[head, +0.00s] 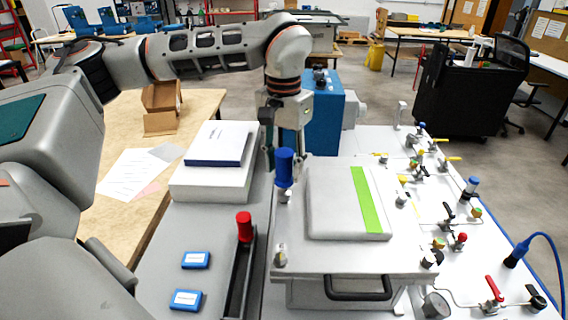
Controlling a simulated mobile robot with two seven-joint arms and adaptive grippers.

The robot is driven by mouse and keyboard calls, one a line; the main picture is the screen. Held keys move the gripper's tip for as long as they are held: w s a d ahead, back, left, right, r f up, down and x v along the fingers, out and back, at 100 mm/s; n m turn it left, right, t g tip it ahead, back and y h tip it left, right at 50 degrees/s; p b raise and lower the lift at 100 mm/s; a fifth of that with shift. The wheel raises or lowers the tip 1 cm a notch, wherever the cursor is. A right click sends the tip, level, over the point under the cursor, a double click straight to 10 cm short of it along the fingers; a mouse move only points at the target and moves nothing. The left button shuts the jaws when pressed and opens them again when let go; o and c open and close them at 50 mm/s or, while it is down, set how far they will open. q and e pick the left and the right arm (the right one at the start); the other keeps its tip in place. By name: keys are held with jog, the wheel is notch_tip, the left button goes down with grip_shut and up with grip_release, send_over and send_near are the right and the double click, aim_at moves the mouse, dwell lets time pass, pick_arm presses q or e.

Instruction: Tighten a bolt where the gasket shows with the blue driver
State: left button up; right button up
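The blue driver (284,169) stands upright at the left rear corner of the grey metal plate (297,258), over a metal bolt fitting (284,195). My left gripper (286,157) points down at the driver's handle, with fingers to its left and right. Whether they touch the handle is unclear. Another bolt (281,256) stands at the plate's front left corner. More fittings show at the right corners (401,199) and (428,262). A pale cover with a green strip (370,200) lies on the plate. I cannot make out a gasket. My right gripper is out of view.
A red driver (244,226) stands in a black holder (236,280) left of the plate. Two blue boxes (195,260) lie on the grey bench. A white box (212,180) carries a blue-edged box (219,146). Valves and a gauge (436,304) crowd the right side.

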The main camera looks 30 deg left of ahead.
pick_arm(q)
jog(key=n, duration=0.7)
jog(key=shift+n, duration=0.3)
jog(key=n, duration=1.1)
jog(key=n+b, duration=0.1)
jog(key=n, duration=0.3)
